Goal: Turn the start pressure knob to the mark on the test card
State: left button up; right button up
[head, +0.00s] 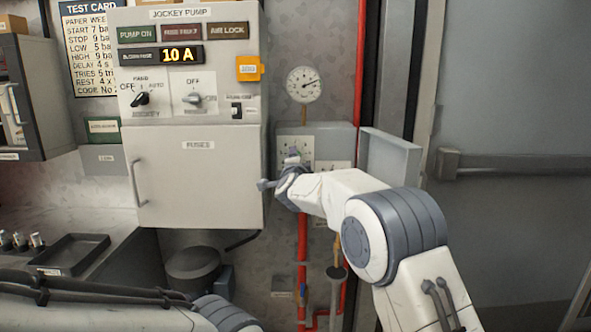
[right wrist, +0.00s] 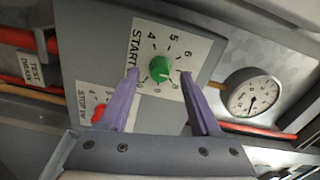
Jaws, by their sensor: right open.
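The green start knob (right wrist: 160,68) sits on a white START scale plate (right wrist: 178,42) in the right wrist view. A small pale mark shows on its lower edge, towards the 8 and 9; its exact setting is hard to read. My right gripper (right wrist: 159,73) is open, its purple fingers on either side of the knob with gaps visible. In the head view my right gripper (head: 277,170) covers much of the dial. My left gripper is out of view.
A red STOP knob (right wrist: 99,113) is partly hidden behind the left finger. A pressure gauge (head: 305,84) is above the switch box, whose grey lid (head: 390,160) stands open at the right. The jockey pump panel (head: 190,60) and fuse door (head: 195,180) are left. Red pipes (head: 302,240) run below.

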jog(key=s+b, duration=0.2)
jog(key=s, duration=0.7)
jog(key=shift+s, duration=0.1)
